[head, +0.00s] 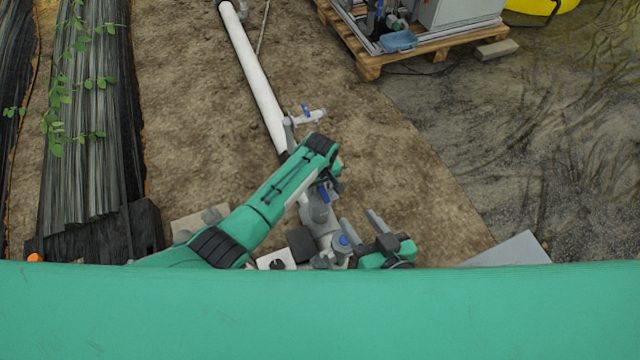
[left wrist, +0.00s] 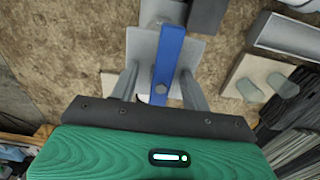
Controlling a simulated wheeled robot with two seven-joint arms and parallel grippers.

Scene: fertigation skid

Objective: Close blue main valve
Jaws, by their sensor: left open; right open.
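The blue main valve's lever (left wrist: 169,55) is long and flat and runs between the two grey fingers of my left gripper (left wrist: 158,88) in the left wrist view. The fingers are apart, one on each side of it, with gaps visible. In the head view a bit of blue lever (head: 327,190) shows on the grey valve body below the left wrist. My left gripper (head: 326,183) is mostly hidden there by its own arm. My right gripper (head: 359,218) is open and empty, low in the head view, to the right of the grey pipework.
A white pipe (head: 252,75) runs up from the valve, with a small blue-handled side tap (head: 305,110). A blue-topped fitting (head: 344,240) is beside my right gripper. A pallet (head: 440,62) with equipment stands at upper right. Dark ribbed sheeting (head: 88,140) lies left.

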